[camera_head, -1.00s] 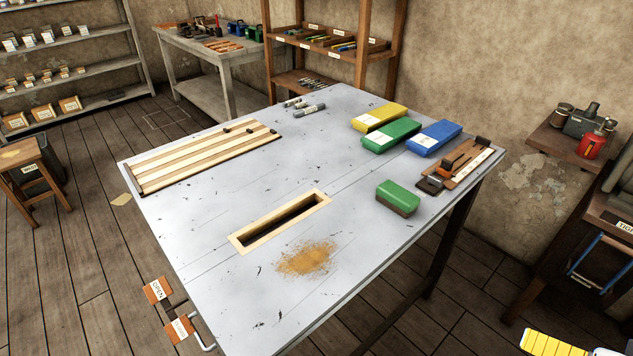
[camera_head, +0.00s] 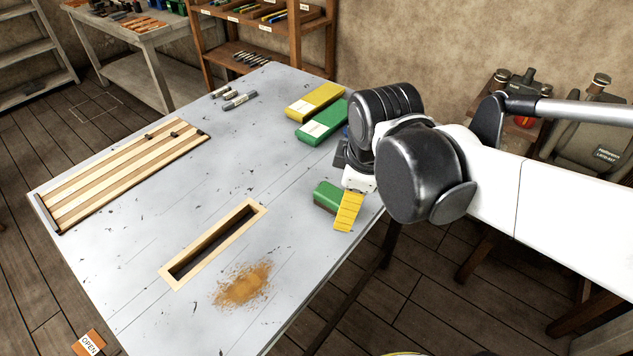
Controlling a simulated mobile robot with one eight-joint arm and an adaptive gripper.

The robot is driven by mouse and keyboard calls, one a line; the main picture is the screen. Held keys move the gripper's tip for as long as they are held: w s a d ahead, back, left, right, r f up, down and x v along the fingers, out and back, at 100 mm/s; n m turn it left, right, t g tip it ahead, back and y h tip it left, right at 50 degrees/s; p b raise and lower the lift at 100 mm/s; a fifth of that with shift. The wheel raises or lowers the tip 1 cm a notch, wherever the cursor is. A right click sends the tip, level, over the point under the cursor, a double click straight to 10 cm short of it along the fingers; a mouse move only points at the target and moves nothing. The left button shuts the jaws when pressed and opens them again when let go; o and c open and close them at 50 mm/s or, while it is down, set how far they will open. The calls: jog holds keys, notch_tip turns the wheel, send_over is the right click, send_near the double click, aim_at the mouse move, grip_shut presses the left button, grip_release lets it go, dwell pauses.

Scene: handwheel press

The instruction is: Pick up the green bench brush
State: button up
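The green bench brush (camera_head: 325,196), a green block with a dark brown underside, lies near the right edge of the grey table (camera_head: 130,235). My gripper (camera_head: 347,214) is just to the right of the brush and covers part of its right side. One yellow ridged finger shows, pointing down; the other cannot be made out, so its opening is unclear. I cannot tell whether the finger touches the brush.
Yellow (camera_head: 315,101) and green (camera_head: 322,122) labelled boxes lie behind the brush; my arm hides most of the table's right edge. A slot with a wooden frame (camera_head: 213,245), a brown dust heap (camera_head: 243,285) and a slatted board (camera_head: 120,175) are to the left.

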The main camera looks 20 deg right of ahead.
aim_at(336, 195)
jog(key=w+n+g+p, duration=0.1)
jog(key=w+n+p, duration=0.1)
jog(key=n, duration=0.2)
jog(key=w+a+n+g+p, duration=0.1)
jog(key=w+n, duration=0.1)
jog(key=n, duration=0.2)
jog(key=w+n+g+p, duration=0.1)
jog(key=w+n+p, duration=0.1)
jog(key=n, duration=0.3)
jog(key=shift+w+a+f+h+p, duration=0.1)
jog(key=shift+w+a+h+p, duration=0.1)
jog(key=shift+w+h+p, duration=0.25)
jog(key=f, duration=0.2)
jog(key=f+b, duration=0.2)
jog(key=f, duration=0.1)
jog(key=shift+w+d+f, duration=0.25)
jog(key=shift+w+f, duration=0.05)
jog(key=shift+w, duration=0.05)
jog(key=f+b, duration=0.2)
jog(key=f, duration=0.1)
jog(key=d+f+b, duration=0.1)
jog(key=f, duration=0.1)
jog(key=shift+w+f, duration=0.15)
jog(key=shift+w, duration=0.15)
jog(key=c, duration=1)
